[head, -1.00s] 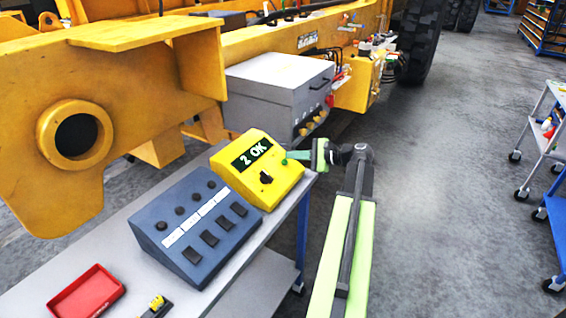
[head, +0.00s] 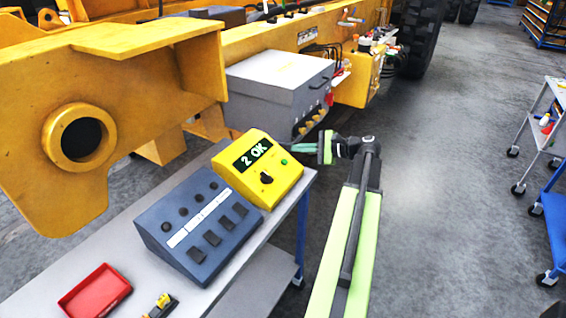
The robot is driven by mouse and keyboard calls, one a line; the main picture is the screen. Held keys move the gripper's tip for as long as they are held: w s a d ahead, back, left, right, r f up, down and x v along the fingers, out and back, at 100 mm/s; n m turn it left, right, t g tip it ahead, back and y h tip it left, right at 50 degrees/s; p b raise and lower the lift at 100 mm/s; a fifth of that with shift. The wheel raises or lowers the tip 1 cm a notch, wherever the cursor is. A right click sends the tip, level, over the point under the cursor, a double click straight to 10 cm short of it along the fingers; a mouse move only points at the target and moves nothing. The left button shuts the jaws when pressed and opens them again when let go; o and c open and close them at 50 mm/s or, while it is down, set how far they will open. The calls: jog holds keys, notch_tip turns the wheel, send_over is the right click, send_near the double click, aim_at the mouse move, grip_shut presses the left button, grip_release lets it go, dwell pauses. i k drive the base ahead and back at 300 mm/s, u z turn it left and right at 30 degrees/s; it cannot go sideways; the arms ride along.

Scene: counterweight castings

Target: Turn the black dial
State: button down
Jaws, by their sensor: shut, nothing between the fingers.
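The black dial (head: 266,178) sits on the sloped front of a yellow box (head: 234,182). The box's display reads "2 OK", and a small green button (head: 284,162) is right of the dial. My gripper (head: 294,147) is shut and empty. It points left, just behind and to the right of the yellow box's top right corner, apart from the dial. Its fingertips look close to the box's edge; whether they touch it I cannot tell.
A blue-grey control box (head: 160,230) with knobs and black switches stands left of the yellow box on the grey table (head: 120,243). A red tray (head: 95,290) lies at front left. Behind is a grey cabinet (head: 270,85) on a yellow machine frame. Open floor lies to the right.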

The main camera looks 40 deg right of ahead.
aim_at(265, 178)
jog(key=k, duration=1)
